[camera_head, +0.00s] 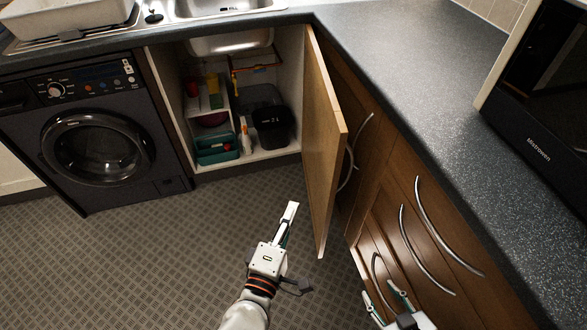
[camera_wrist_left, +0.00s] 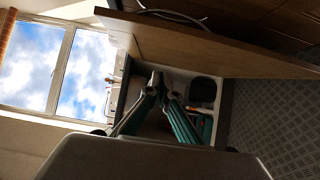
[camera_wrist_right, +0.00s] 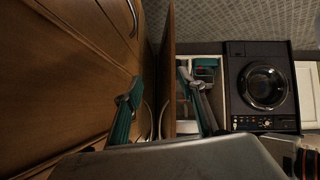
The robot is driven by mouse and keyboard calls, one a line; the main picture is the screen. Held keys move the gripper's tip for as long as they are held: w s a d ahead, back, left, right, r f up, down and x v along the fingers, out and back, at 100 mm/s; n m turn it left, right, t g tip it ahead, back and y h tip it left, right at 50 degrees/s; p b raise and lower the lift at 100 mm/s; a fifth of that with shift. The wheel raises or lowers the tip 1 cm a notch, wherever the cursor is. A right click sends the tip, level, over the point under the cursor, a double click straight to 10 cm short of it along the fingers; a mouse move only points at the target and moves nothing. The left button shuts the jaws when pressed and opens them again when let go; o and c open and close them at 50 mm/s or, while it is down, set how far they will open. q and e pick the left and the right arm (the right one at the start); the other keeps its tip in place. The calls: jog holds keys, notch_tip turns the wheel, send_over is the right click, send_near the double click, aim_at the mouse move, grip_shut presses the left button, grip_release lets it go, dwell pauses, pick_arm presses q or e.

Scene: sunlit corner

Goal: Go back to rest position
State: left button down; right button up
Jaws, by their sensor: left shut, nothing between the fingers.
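My left gripper (camera_head: 291,210) is shut and empty in front of the open cabinet, over the floor and left of the cabinet door (camera_head: 322,150). In the left wrist view its green-sided fingers (camera_wrist_left: 160,82) come together at the tips. My right gripper (camera_head: 380,291) is at the bottom of the head view, beside the drawers. Its fingers are spread apart with nothing seen between them. In the right wrist view the open fingers (camera_wrist_right: 154,86) stand on either side of the cabinet door's edge, which shows beyond them.
The door stands open from the under-sink cabinet, which holds a black bin (camera_head: 276,127) and a green crate (camera_head: 217,150). A washing machine (camera_head: 98,150) is at left. A microwave (camera_head: 540,110) sits on the right counter (camera_head: 420,80). The floor (camera_head: 150,250) at left is clear.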

jog(key=shift+r, duration=0.1)
pick_arm(q)
jog(key=s+a+f+m+g+y+p, duration=0.1)
jog(key=s+a+f+m+g+p, duration=0.2)
jog(key=s+a+m, duration=0.5)
jog(key=s+a+f+m+g+y+p, duration=0.2)
jog(key=s+a+f+m, duration=0.4)
jog(key=a+m, duration=0.4)
jog(key=shift+s+a+m+g+p, duration=0.3)
jog(key=shift+s+a+g+p, duration=0.5)
jog(key=shift+p, duration=0.4)
pick_arm(e)
jog(key=shift+m, duration=0.3)
jog(key=r, duration=0.1)
jog(key=a+r, duration=0.1)
jog(key=r, duration=0.3)
jog(key=shift+s+a, duration=0.25)
jog(key=shift+a, duration=0.05)
pick_arm(q)
jog(key=shift+d, duration=0.1)
pick_arm(e)
jog(key=shift+w+r, duration=0.2)
jog(key=shift+r, duration=0.1)
